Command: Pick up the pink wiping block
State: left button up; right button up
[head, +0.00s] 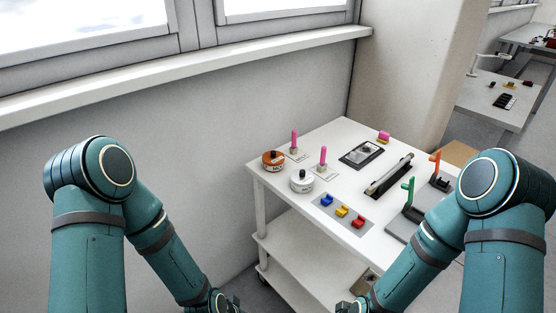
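A small pink block (384,135) with a yellowish lower part sits near the back corner of the white cart top (334,136), just behind a dark rectangular tray (361,153). It looks like the wiping block and nothing touches it. My left and right arms reach down to the bottom edge of the head view, well short of the block. Both grippers are out of the picture.
Two upright pink sticks (294,141), an orange tin (273,161) and a white tin (302,181) stand at the left. A mat (324,208) holds blue, yellow and red pieces. A long dark holder (388,177), green stand (408,193) and orange stand (435,166) are at the right.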

aim_at(383, 138)
jog(key=k, duration=0.45)
jog(key=u, duration=0.35)
jog(key=k+u, duration=0.15)
jog(key=u, duration=0.2)
jog(key=j+u, duration=0.1)
jog(key=u, duration=0.25)
jog(key=k+l+u, duration=0.2)
jog(key=l, duration=0.15)
jog(key=l+u, duration=0.25)
jog(key=l, duration=0.15)
jog(key=k+l, duration=0.1)
jog(key=l, duration=0.35)
jog(key=k+l, duration=0.15)
jog(key=l, duration=0.35)
jog(key=k+l, duration=0.1)
jog(key=l, duration=0.35)
jog(key=k+l, duration=0.1)
jog(key=l, duration=0.4)
jog(key=k+l, duration=0.15)
jog(key=l, duration=0.3)
jog(key=k+l, duration=0.1)
jog(key=l, duration=0.35)
